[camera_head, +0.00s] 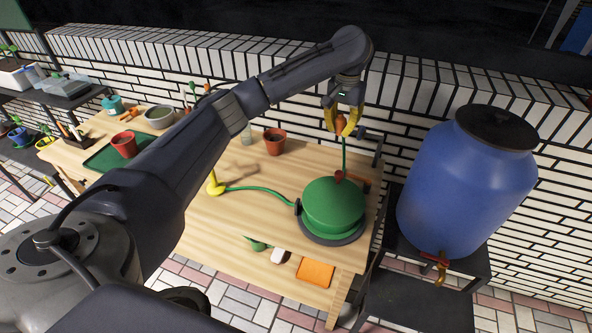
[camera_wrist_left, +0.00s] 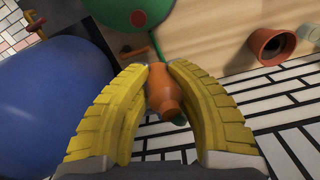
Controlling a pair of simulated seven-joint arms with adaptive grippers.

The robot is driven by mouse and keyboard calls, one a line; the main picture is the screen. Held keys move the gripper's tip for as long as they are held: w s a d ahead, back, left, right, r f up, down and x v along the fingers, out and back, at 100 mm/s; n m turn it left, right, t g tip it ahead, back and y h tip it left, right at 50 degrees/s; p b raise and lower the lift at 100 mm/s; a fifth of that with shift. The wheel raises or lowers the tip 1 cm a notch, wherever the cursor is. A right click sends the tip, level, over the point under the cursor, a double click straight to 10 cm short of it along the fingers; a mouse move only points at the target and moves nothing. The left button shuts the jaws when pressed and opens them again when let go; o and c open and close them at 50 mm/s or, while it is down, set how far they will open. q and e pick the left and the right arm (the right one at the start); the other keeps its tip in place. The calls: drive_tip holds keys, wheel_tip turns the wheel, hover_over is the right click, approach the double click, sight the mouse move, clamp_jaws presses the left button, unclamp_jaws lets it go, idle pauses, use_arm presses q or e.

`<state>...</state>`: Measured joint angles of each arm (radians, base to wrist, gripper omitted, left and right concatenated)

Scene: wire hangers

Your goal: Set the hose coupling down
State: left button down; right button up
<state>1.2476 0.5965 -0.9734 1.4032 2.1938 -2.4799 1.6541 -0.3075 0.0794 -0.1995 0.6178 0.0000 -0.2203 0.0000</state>
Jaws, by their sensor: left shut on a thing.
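The hose coupling (camera_wrist_left: 163,92) is an orange, stepped piece on the end of a green hose. My left gripper (camera_head: 341,121) is shut on it, its yellow fingers on both sides of the coupling in the left wrist view (camera_wrist_left: 165,88). In the head view the coupling (camera_head: 341,122) is held above the far right part of the wooden table (camera_head: 235,215). The green hose (camera_head: 344,158) hangs from it down to the round green hose reel (camera_head: 334,205). My right gripper is not in view.
A blue barrel (camera_head: 465,185) with a tap stands right of the table. A terracotta pot (camera_head: 274,142) is near the back edge. A white brick wall is behind.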

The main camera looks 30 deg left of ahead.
use_arm(q)
drive_tip(key=w+a+f, duration=0.1)
drive_tip(key=w+a, duration=0.1)
drive_tip(key=a, duration=0.4)
drive_tip(key=m+y, duration=0.2)
hover_over(301, 170)
drive_tip(key=shift+f, duration=1.8)
drive_tip(key=shift+t, duration=0.5)
drive_tip(key=f, duration=1.9)
drive_tip(key=shift+s+d+f, duration=0.1)
drive_tip(key=shift+d+f, duration=0.15)
drive_tip(key=shift+f, duration=0.15)
drive_tip(key=c, duration=1.8)
unclamp_jaws()
drive_tip(key=shift+f, duration=0.15)
drive_tip(key=shift+o, duration=1.1)
wheel_tip(301, 170, up, 12)
drive_tip(key=s+d, duration=0.1)
drive_tip(key=d, duration=0.1)
drive_tip(key=shift+d, duration=0.15)
